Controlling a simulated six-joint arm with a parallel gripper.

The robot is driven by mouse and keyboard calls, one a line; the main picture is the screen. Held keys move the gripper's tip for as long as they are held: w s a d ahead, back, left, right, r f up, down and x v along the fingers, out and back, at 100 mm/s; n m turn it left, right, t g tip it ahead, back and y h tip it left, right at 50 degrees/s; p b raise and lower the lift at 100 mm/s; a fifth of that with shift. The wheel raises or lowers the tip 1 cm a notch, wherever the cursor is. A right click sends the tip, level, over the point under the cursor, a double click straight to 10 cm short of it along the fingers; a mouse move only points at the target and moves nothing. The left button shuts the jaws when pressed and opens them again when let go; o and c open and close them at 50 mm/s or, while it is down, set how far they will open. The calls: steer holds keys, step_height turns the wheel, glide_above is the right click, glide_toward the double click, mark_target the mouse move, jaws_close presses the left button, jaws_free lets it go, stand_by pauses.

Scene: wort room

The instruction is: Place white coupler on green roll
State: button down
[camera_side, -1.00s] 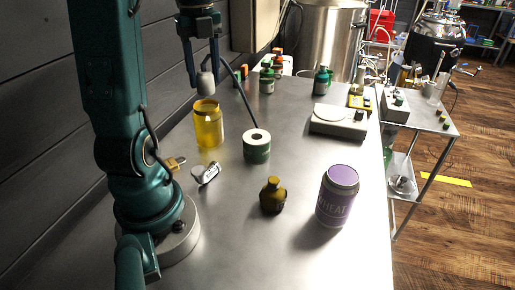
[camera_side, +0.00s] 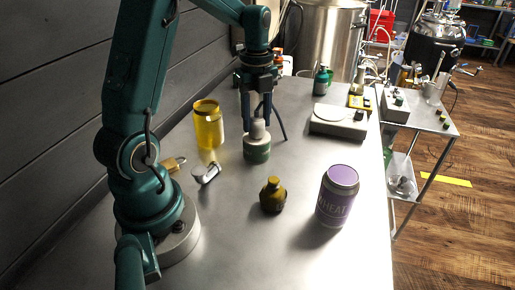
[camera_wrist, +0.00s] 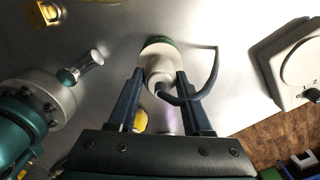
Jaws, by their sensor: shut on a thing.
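My gripper (camera_side: 258,122) is shut on the white coupler (camera_side: 258,130), a small pale cylinder with a dark bent tube coming off it. The green roll (camera_side: 257,152), a white-topped cylinder with a green side, stands on the steel table directly under the coupler. The coupler's lower end is at the roll's top; I cannot tell whether it rests on it or hovers just above. In the wrist view the coupler (camera_wrist: 158,72) is between my fingers, and the roll (camera_wrist: 160,42) is mostly hidden behind it, with its green rim showing.
A yellow jar (camera_side: 208,126) stands to the left, with a metal fitting (camera_side: 206,173) and a brass padlock (camera_side: 174,164) nearby. A brown bottle (camera_side: 273,195) and a purple can (camera_side: 338,196) stand in front. A scale (camera_side: 339,122) is at right.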

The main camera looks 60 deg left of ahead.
mark_target(257, 116)
steer(key=shift+f, duration=0.35)
steer(key=shift+c, duration=1.6)
jaws_free()
steer(key=shift+r, duration=0.1)
step_height(257, 116, up, 11)
steer(key=s+d+f+n+t, duration=0.1)
steer(key=s+d+n+t, duration=0.1)
steer(key=s+d+n, duration=0.3)
steer(key=s+d+f+n+t, duration=0.2)
steer(key=s+d+n, duration=0.3)
steer(key=d+n, duration=0.6)
steer(key=shift+s+d+n+t, duration=0.2)
steer(key=shift+s+n+t, duration=0.15)
steer(key=shift+n+t, duration=0.55)
